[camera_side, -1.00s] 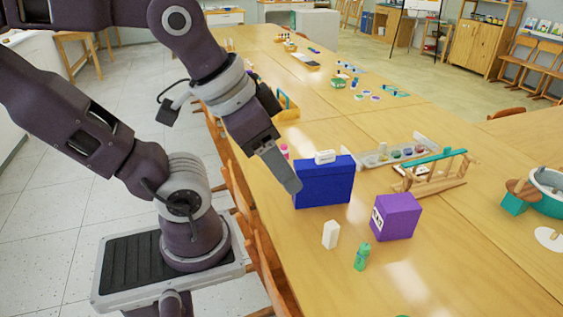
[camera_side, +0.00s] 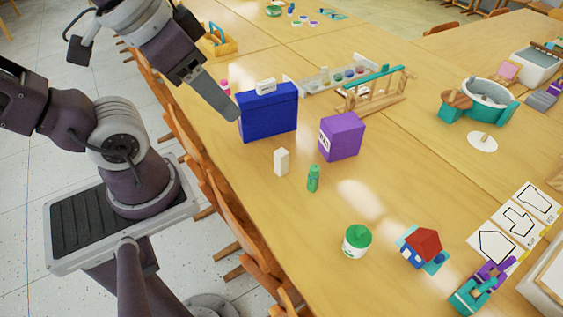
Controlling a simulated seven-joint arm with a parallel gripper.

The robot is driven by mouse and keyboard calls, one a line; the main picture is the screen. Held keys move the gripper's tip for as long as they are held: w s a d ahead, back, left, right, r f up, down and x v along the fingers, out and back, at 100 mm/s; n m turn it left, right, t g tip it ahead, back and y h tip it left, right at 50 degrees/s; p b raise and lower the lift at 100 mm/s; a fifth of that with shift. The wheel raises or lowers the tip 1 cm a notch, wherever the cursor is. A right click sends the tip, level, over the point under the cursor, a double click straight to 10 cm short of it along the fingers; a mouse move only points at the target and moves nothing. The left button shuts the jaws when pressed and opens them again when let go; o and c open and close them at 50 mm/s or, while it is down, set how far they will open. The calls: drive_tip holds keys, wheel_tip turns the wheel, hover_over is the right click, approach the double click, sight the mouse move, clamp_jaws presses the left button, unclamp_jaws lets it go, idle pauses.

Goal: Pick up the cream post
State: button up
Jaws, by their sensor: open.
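The cream post (camera_side: 281,162) is a small pale upright block on the wooden table, near the table's left edge. It stands in front of a blue box (camera_side: 268,113) and to the left of a green bottle (camera_side: 313,178). My gripper (camera_side: 230,112) is above the table's left edge, beside the left side of the blue box, up and to the left of the post and apart from it. Its jaws are open, though the gap between the fingers is hard to see from this side. I see nothing held in it.
A purple box (camera_side: 341,136) stands right of the post. A small white block (camera_side: 265,86) rests on the blue box. A wooden rack (camera_side: 375,91) is behind. A green-lidded jar (camera_side: 357,241) and a red-roofed toy house (camera_side: 422,248) stand nearer. Chairs (camera_side: 212,184) line the left edge.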

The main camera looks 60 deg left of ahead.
drive_tip(key=m+t+y, duration=0.1)
drive_tip(key=m, duration=0.2)
hover_over(277, 163)
drive_tip(key=w+d, duration=0.2)
drive_tip(key=w, duration=0.3)
wheel_tip(277, 163, down, 16)
drive_tip(key=f+t, duration=0.1)
drive_tip(key=f, duration=0.5)
drive_tip(key=a+f+n+t, duration=0.1)
drive_tip(key=f+t, duration=0.1)
drive_tip(key=f, duration=0.4)
drive_tip(key=s+a+f+n+t+h, duration=0.1)
drive_tip(key=f, duration=0.5)
drive_tip(key=shift+f+t, duration=0.2)
drive_tip(key=shift+t, duration=0.1)
drive_tip(key=s+n, duration=0.1)
drive_tip(key=s, duration=0.1)
drive_tip(key=s+f+n+t+y, duration=0.1)
drive_tip(key=s+t+y, duration=0.1)
drive_tip(key=s, duration=0.1)
drive_tip(key=shift+s+d+f+n, duration=0.2)
drive_tip(key=shift+s+f+n, duration=0.05)
drive_tip(key=shift+s+n, duration=0.15)
drive_tip(key=x, duration=0.7)
drive_tip(key=shift+r, duration=0.1)
clamp_jaws()
